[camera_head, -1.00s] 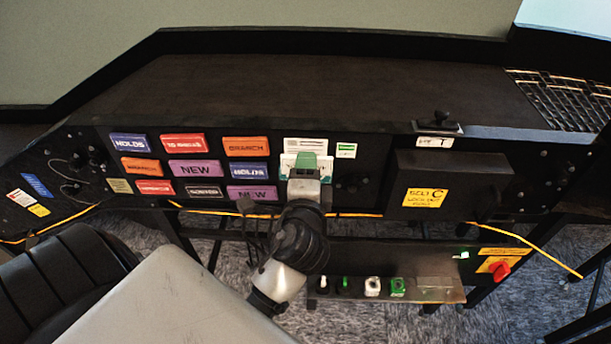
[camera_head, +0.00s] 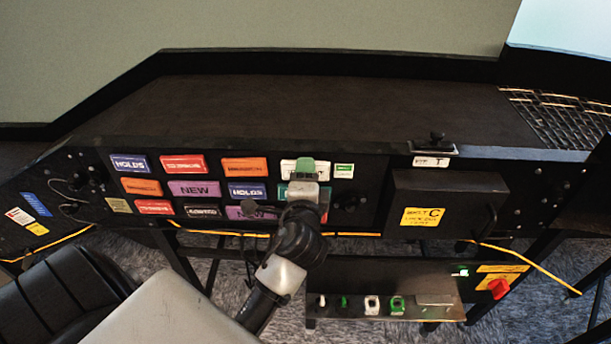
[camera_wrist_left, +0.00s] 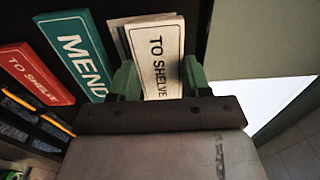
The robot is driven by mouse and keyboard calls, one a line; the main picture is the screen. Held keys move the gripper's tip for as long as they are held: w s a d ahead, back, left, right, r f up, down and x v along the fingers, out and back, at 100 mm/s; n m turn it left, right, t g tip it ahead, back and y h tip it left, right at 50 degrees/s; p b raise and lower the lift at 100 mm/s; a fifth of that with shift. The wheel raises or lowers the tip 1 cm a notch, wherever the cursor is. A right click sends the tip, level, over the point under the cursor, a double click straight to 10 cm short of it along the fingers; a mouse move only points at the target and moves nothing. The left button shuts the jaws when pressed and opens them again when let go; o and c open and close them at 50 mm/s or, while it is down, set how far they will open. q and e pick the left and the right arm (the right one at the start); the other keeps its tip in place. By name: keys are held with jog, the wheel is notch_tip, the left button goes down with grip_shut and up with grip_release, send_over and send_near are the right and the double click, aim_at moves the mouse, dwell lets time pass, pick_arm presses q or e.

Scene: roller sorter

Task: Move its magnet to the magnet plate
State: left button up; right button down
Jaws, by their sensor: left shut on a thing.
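My left gripper (camera_head: 306,168) is shut on a white magnet lettered TO SHELVE (camera_wrist_left: 158,60). Its green fingers (camera_wrist_left: 155,82) stand at both long sides of the magnet in the left wrist view. A pale plate edge (camera_wrist_left: 118,38) shows just behind and beside the magnet. In the head view the magnet and plate look like one white patch (camera_head: 288,168), partly hidden by the gripper, at the top right of the label rows. I cannot tell whether the magnet touches the panel. My right gripper is not in view.
A teal MEND label (camera_wrist_left: 77,50) sits just below the gripper, with a red label (camera_wrist_left: 35,73) beyond it. A small green-and-white card (camera_head: 344,171) is to the right. A black box with a yellow label (camera_head: 422,217) sticks out farther right.

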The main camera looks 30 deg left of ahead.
pick_arm(q)
jog(key=shift+w, duration=0.1)
dwell(0.3)
jog(key=o, duration=1.3)
jog(key=shift+c, duration=0.2)
